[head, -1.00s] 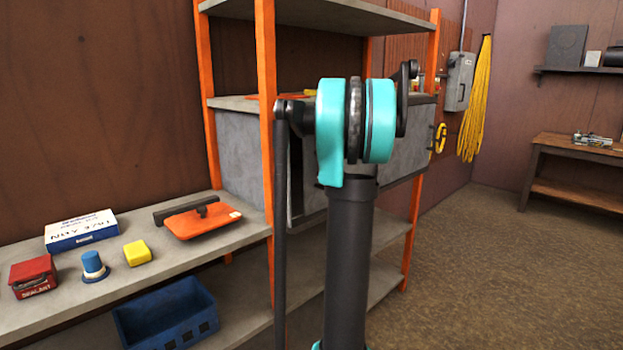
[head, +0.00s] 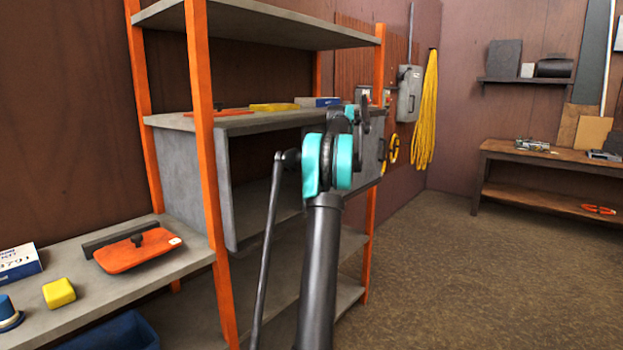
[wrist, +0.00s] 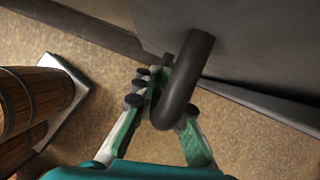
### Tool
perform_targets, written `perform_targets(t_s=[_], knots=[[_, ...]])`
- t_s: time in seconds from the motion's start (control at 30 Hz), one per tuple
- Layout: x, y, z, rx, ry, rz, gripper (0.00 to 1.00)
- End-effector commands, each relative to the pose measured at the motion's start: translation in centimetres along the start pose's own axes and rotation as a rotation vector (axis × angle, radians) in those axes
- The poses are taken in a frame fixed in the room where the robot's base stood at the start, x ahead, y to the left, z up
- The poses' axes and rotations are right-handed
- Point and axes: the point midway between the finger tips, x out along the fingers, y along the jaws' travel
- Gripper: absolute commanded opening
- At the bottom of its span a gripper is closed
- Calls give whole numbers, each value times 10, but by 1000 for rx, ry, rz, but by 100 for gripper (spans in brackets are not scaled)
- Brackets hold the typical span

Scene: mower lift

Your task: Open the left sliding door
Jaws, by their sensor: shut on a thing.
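A grey cabinet (head: 181,178) sits on the orange-posted shelf rack in the head view. Its left part stands open, with a dark empty-looking interior (head: 262,195). A grey door panel (head: 367,150) shows at the right of the front, partly behind my arm. In the wrist view, the grey door panel (wrist: 255,40) carries a dark curved tube handle (wrist: 192,70). My gripper (wrist: 163,102) has its green and pale fingers on both sides of this handle and is shut on it.
An orange post (head: 203,150) stands before the cabinet's left end. A low shelf (head: 110,292) at left holds an orange tool (head: 135,252) and a yellow block (head: 59,293). A workbench (head: 560,155) stands at back right. The floor (head: 480,270) at right is clear.

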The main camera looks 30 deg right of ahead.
Motion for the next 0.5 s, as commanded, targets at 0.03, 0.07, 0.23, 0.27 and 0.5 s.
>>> perform_targets(t_s=[0.03, 0.07, 0.23, 0.27, 0.5], knots=[[0, -5, -2, 1, 1, -1, 0], [-1, -8, -2, 1, 1, 0, 0], [-1, -15, -3, 1, 1, 0, 0], [-1, -16, -4, 1, 1, 0, 0], [-2, -16, -4, 1, 1, 0, 0]])
